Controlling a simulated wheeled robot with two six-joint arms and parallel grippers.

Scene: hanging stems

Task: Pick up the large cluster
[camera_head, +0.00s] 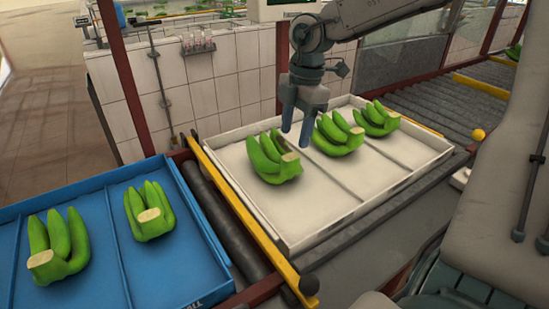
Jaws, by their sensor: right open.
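Three green banana clusters lie in a row in the white tray. The left cluster (272,158) looks the largest, with its pale cut stem at its right side. The middle cluster (338,134) and the far cluster (377,119) look smaller. My right gripper (297,133) comes in from the top right and points down. It is open and empty, with its fingertips near the gap between the left and middle clusters. Touching cannot be told. My left gripper is not in view.
The white tray (300,226) has low dividers and sits on a roller conveyor with yellow rails (250,226). A blue tray (97,200) at the left holds two more clusters (58,247) (149,211). Red posts (122,80) and a tiled wall (235,75) stand behind.

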